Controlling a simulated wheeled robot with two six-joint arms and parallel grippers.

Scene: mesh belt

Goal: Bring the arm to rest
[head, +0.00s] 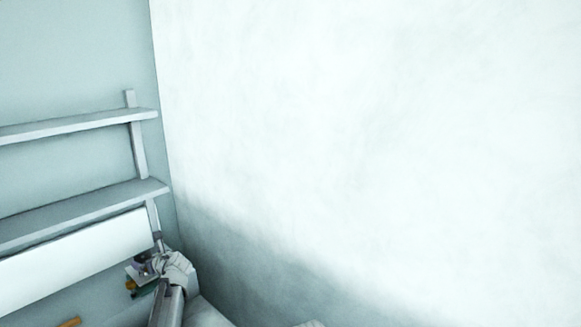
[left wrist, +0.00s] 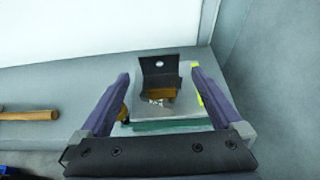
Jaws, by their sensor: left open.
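My left arm comes in at the bottom of the head view, and its left gripper (head: 146,264) is small there, close to the grey bench by the wall. In the left wrist view the two purple fingers of the left gripper (left wrist: 160,82) stand wide apart with nothing clamped between them. Beyond and below them is a dark angled bracket (left wrist: 159,66) with a hole, beside a small orange-brown block (left wrist: 161,93). These are on a pale stack with a green layer (left wrist: 172,126). I cannot tell whether the fingers touch the stack. My right gripper is not in view.
A wooden-handled tool (left wrist: 30,115) lies on the grey bench (left wrist: 60,82) to the left. A white panel (head: 75,260) hangs below two wall shelves (head: 80,127) at the left. A large pale wall (head: 380,130) fills the right, with open space before it.

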